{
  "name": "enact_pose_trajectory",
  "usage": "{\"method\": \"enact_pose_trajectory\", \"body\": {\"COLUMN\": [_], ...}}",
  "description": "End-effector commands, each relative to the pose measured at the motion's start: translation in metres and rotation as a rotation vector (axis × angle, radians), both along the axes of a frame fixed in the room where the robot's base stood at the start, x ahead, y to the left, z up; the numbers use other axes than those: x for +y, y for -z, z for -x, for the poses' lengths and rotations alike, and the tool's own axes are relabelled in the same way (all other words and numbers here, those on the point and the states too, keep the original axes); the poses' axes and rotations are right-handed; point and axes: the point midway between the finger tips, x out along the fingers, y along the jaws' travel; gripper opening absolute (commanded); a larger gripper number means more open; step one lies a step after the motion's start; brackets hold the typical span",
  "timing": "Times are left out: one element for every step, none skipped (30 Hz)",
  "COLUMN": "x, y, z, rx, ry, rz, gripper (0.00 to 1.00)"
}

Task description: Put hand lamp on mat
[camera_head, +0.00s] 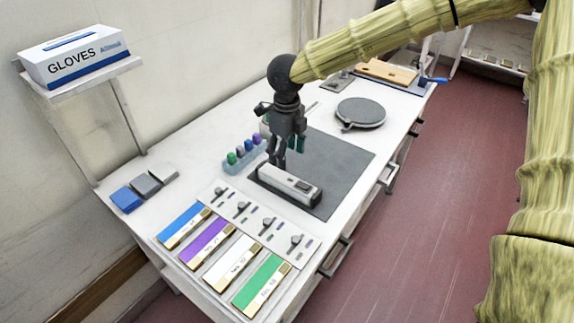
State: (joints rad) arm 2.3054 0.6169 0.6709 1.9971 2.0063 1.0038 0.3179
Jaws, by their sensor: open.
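The hand lamp (290,184), a long white-and-grey bar with a dark base, lies on the left front part of the dark grey mat (339,160). Its far left end reaches the mat's left edge. My gripper (277,163) points down just above the lamp's far end. Its jaws are open, and I cannot tell whether the fingers touch the lamp. The gripper hides part of the mat and the table behind it.
A rack of colored bottles (243,155) stands close left of my gripper. A round grey disc (361,112) lies behind the mat. Colored swatch panels (230,262) fill the front of the table. A gloves box (75,54) sits on the wall shelf.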

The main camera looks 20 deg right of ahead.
Motion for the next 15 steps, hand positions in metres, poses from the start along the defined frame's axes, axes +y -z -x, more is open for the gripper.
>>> {"method": "enact_pose_trajectory", "body": {"x": [0.0,0.0,0.0,0.0,0.0,0.0,0.0,0.0,0.0,0.0,0.0,0.0,0.0,0.0,0.0], "y": [-0.005,-0.008,-0.01,-0.012,-0.014,-0.015,-0.016,-0.017,-0.017,-0.017,-0.017,-0.017,-0.017,-0.017,-0.017], "z": [0.0,0.0,0.0,0.0,0.0,0.0,0.0,0.0,0.0,0.0,0.0,0.0,0.0,0.0,0.0], "rx": [-0.001,0.0,0.0,0.001,0.0,0.0,0.0,0.001,0.001,0.001,0.001,0.001,0.001,0.001,0.001], "ry": [0.0,0.0,0.0,0.0,0.0,0.0,0.0,0.0,-0.001,-0.001,-0.001,-0.001,-0.001,-0.001,-0.001], "rz": [0.0,0.0,0.0,-0.001,-0.001,-0.001,-0.001,-0.001,-0.001,-0.001,-0.001,-0.001,-0.001,-0.001,-0.001], "gripper": [0.62,0.62,0.62,0.62,0.62,0.62,0.62,0.62,0.62,0.62,0.62,0.62,0.62,0.62,0.62]}}
